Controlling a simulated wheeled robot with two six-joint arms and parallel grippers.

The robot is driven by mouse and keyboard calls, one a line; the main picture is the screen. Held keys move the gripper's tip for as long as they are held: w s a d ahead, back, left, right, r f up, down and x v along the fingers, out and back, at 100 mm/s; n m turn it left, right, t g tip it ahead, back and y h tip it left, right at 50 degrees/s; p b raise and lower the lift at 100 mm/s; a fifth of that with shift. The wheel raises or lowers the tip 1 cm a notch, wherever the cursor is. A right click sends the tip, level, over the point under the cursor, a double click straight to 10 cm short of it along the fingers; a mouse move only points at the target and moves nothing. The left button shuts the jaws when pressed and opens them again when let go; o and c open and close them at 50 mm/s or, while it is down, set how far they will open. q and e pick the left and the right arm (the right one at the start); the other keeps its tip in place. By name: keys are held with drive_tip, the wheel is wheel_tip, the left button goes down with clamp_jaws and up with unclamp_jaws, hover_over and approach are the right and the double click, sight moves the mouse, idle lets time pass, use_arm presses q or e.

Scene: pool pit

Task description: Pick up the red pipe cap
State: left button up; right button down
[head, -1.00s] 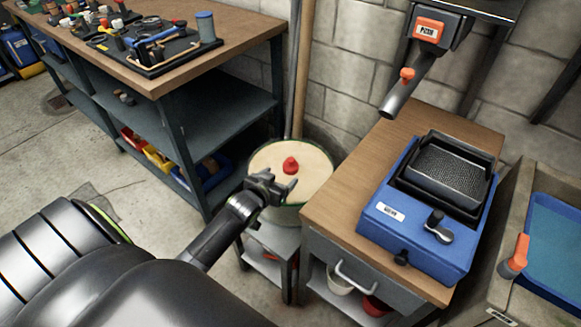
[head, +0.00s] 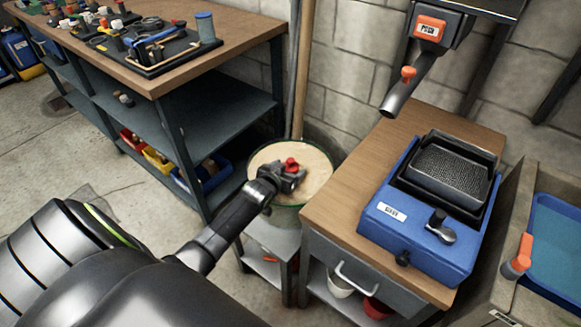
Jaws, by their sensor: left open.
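The red pipe cap (head: 291,163) sits on the pale round top (head: 316,161) of a drum-like container in the middle of the head view. My left gripper (head: 291,175) is over that top, right at the cap. Its jaws are open and partly cover the cap's lower part. I cannot tell whether the fingers touch the cap or stand around it. My right gripper is not in view.
A wooden-topped bench (head: 236,33) with tools stands at the back left. A wooden cabinet (head: 330,205) with a blue machine (head: 378,240) stands close on the right. A pole (head: 303,70) rises behind the container. A grey spout (head: 393,98) hangs at upper right.

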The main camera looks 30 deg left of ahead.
use_arm(q)
drive_tip(key=c, duration=1.1)
